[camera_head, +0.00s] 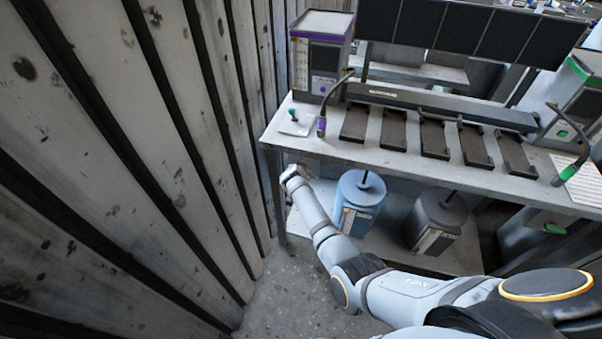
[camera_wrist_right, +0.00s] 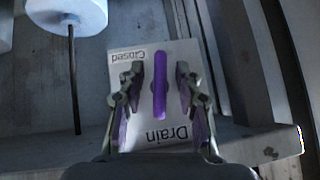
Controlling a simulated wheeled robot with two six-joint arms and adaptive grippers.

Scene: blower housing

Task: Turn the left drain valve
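The drain valve shows in the right wrist view as a long purple handle (camera_wrist_right: 160,85) on a white plate (camera_wrist_right: 157,54). The plate reads "Drain" and "Closed", upside down in this view. The handle runs along the view's vertical, with its upper end near the word "Closed". My right gripper (camera_wrist_right: 160,76) is open, with one finger on each side of the handle and a visible gap on both sides. In the head view my right gripper (camera_head: 291,175) is small, below the bench's front left edge, and the valve cannot be made out there. My left gripper is not in view.
The bench (camera_head: 400,165) carries a purple-trimmed unit (camera_head: 320,55) and several dark trays (camera_head: 393,128). A blue canister (camera_head: 361,195) and a grey canister (camera_head: 440,215) stand beneath, right of my right forearm. A plank wall (camera_head: 150,150) closes the left side.

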